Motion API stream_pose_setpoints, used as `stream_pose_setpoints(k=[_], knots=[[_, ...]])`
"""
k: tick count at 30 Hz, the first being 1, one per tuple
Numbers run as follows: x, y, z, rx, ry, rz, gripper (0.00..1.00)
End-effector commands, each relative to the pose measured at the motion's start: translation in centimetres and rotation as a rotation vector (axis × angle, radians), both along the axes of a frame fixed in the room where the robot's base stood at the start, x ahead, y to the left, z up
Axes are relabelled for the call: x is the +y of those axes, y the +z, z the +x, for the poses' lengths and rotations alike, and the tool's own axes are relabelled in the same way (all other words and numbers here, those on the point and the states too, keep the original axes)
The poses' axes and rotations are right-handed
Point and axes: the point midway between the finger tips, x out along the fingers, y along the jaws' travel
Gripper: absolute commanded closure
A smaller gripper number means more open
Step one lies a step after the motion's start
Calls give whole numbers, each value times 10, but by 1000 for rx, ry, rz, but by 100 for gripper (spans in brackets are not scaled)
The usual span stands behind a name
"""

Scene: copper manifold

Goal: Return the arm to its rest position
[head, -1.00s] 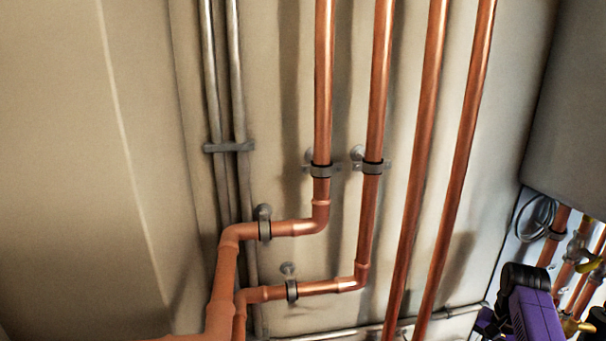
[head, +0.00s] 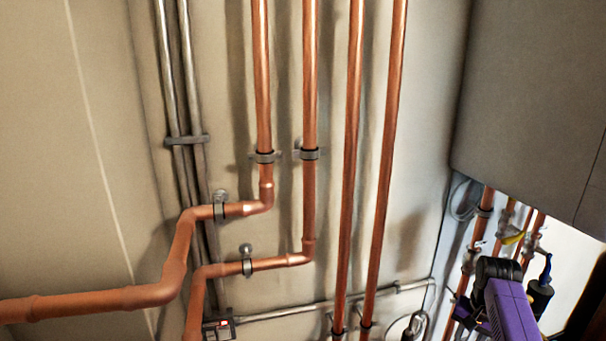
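Part of my arm, a purple link with a black joint (head: 505,300), shows at the lower right of the head view, in front of the pipes there. My gripper's fingers do not show, so whether they are open or shut is hidden. A dark part with a thin blue-black tip (head: 541,292) stands beside the purple link; I cannot tell what it is.
Several copper pipes (head: 310,90) run down the beige wall, and two bend left through clamps. Thin grey pipes (head: 185,90) run beside them. A grey cabinet (head: 530,100) hangs at the right, with valves and copper pipes (head: 520,235) below it.

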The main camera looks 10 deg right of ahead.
Motion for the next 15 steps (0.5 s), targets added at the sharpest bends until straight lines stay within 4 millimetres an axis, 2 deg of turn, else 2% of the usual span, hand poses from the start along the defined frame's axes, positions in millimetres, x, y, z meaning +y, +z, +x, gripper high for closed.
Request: stream_pose_setpoints(k=[9, 15], knots=[[-30, 37, 49, -231, 45, -150, 69], [-35, 46, 68, -408, 97, -279, 69]])
